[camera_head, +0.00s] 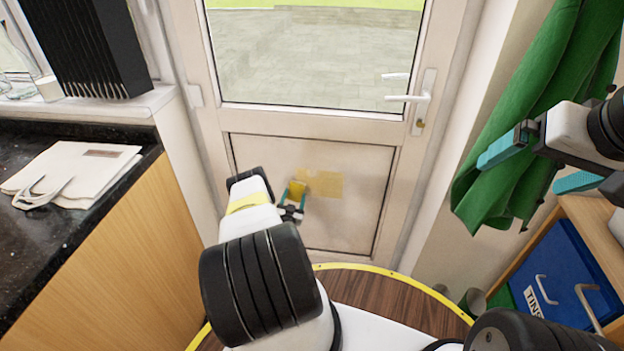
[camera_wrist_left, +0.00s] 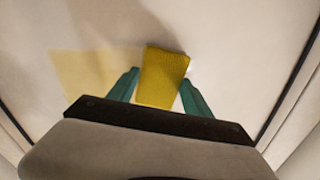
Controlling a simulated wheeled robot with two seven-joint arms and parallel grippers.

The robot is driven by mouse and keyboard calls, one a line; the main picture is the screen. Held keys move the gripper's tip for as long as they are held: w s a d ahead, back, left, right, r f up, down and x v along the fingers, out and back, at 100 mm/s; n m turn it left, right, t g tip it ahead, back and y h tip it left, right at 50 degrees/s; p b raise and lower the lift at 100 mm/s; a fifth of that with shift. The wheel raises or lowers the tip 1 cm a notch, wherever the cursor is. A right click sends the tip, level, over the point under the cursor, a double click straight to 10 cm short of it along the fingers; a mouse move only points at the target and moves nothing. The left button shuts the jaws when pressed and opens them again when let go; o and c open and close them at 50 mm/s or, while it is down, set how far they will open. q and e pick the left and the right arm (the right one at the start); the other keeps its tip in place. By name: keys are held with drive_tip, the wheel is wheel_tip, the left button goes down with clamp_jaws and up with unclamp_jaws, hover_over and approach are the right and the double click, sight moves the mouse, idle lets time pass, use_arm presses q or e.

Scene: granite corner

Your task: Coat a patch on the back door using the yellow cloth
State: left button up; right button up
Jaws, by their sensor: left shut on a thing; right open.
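The back door (camera_head: 290,123) is white, with a window above and a recessed lower panel. A pale yellow patch (camera_head: 325,183) shows on that panel; in the left wrist view the patch (camera_wrist_left: 85,80) lies left of the cloth. My left gripper (camera_head: 297,192) is shut on the yellow cloth (camera_wrist_left: 163,77) at the panel. The cloth also shows in the head view (camera_head: 297,189), at the left part of the patch. Its far edge seems to meet the panel. My right gripper (camera_head: 532,172) is open and empty at the right, in front of the green cloth hanging there.
A dark counter (camera_head: 20,240) with a folded cream bag (camera_head: 75,172) stands at the left. A green cloth (camera_head: 540,90) hangs at the right above a wooden unit with a blue box (camera_head: 565,270) marked TINS. The door handle (camera_head: 410,98) sticks out at the door's right.

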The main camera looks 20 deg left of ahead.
use_arm(q)
drive_tip(key=shift+w+a, duration=0.1)
drive_tip(key=shift+w, duration=0.45)
drive_tip(key=shift+w+d, duration=0.35)
drive_tip(key=shift+d, duration=1.05)
drive_tip(key=shift+w+d, duration=0.4)
drive_tip(key=shift+d, duration=1)
drive_tip(key=shift+w+d, duration=0.35)
drive_tip(key=shift+d, duration=1.05)
drive_tip(key=shift+d+r, duration=0.15)
drive_tip(key=shift+r, duration=1.5)
